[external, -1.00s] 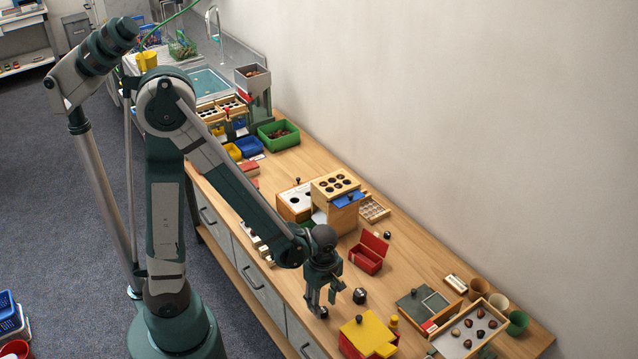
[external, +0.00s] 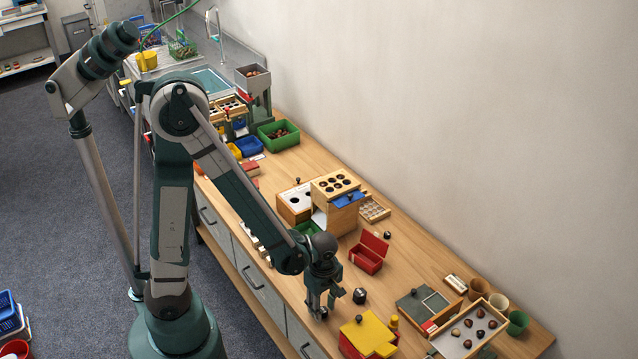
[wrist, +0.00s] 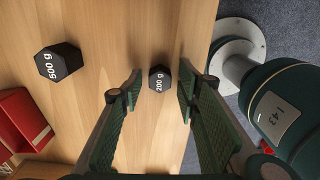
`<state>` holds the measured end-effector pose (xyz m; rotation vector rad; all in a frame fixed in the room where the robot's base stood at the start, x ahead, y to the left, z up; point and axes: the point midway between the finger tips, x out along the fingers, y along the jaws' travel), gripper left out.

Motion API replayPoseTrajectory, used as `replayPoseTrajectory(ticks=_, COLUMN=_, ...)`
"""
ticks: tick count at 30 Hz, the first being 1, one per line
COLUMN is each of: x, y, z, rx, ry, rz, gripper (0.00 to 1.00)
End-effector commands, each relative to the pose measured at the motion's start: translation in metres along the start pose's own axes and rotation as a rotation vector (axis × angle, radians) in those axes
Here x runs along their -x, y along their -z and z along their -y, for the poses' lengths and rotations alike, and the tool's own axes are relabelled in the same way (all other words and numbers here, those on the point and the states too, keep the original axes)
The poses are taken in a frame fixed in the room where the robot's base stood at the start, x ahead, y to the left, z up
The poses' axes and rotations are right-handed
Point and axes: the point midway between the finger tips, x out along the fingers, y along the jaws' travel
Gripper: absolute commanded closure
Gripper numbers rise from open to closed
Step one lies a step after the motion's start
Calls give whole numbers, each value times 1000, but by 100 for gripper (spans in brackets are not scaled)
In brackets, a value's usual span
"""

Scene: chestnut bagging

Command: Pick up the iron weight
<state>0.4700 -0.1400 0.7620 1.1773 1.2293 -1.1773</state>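The smaller one, marked 200 g (wrist: 159,79), shows in the wrist view between my fingertips, with a gap on each side. In the external view this small weight (external: 322,314) is partly hidden by my fingers. The larger one, marked 500 g (wrist: 58,62), stands to the left in the wrist view; it also shows in the external view (external: 359,296), right of my gripper. My gripper (external: 325,300) points down over the bench near its front edge, open and empty. Its green padded fingers (wrist: 152,88) are spread apart.
An open red box (wrist: 20,120) lies left of the weights; it shows in the external view too (external: 368,258). A yellow-lidded red box (external: 366,337) stands close in front. A tray of chestnuts (external: 455,342) is farther right. The bench edge is near.

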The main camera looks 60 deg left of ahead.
Motion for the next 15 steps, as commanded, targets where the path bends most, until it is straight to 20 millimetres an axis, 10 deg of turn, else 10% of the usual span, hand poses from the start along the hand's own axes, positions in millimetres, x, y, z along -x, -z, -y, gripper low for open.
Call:
replayPoseTrajectory(ticks=6, x=0, y=0, z=0, rx=0, ry=0, rz=0, gripper=96)
replayPoseTrajectory(ticks=15, x=1, y=0, z=0, rx=0, ry=0, rz=0, gripper=96)
